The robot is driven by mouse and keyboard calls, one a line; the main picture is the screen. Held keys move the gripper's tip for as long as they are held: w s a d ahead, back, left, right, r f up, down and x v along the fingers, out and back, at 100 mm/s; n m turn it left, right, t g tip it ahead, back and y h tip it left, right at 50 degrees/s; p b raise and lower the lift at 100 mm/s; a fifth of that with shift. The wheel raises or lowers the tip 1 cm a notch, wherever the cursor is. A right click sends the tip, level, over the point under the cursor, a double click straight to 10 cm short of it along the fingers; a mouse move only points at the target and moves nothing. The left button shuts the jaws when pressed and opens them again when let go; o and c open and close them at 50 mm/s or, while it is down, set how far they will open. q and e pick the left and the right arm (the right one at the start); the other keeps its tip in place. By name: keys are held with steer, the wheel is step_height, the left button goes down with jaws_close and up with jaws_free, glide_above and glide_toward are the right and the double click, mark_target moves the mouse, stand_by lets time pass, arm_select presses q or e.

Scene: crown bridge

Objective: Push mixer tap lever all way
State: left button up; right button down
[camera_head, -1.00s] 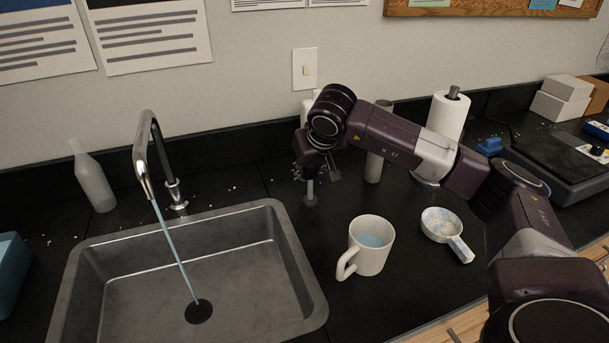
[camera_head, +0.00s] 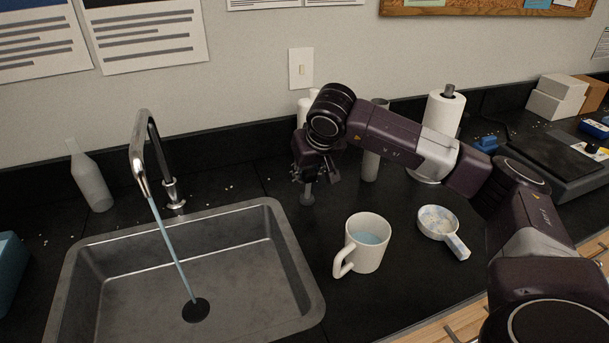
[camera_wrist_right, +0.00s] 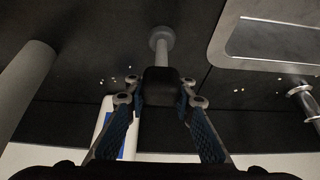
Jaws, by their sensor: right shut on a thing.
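The mixer tap's curved chrome spout (camera_head: 140,165) stands behind the sink, and a thin stream of water (camera_head: 172,250) runs from it. A short grey post with a round foot (camera_head: 307,196), which looks like the mixer lever's stem, stands on the counter right of the sink. It also shows in the right wrist view (camera_wrist_right: 160,38). My right gripper (camera_head: 317,176) is directly over this post. In the wrist view its fingers (camera_wrist_right: 160,100) are on both sides of a dark block (camera_wrist_right: 165,85) at the post's top. The exact contact is hard to see. My left gripper is out of view.
The steel sink (camera_head: 283,240) is to the left. A white mug (camera_head: 368,255) with bluish liquid and a handled white cup (camera_head: 438,222) stand in front of my right arm. A paper towel roll (camera_head: 443,118) and a grey cylinder (camera_head: 371,165) stand behind it. A bottle (camera_head: 90,178) is far left.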

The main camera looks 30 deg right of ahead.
steer(key=shift+w+d+r, duration=0.15)
steer(key=shift+r, duration=0.4)
steer(key=c, duration=2.2)
jaws_free()
steer(key=o, duration=0.5)
steer(key=shift+s+r, duration=0.15)
steer(key=shift+s, duration=0.05)
steer(key=shift+o, duration=0.5)
steer(key=shift+s, duration=0.15)
steer(key=shift+a, duration=0.2)
steer(key=v, duration=1.1)
steer(key=shift+s+r, duration=0.25)
steer(key=shift+s, duration=0.1)
steer(key=shift+c, duration=0.3)
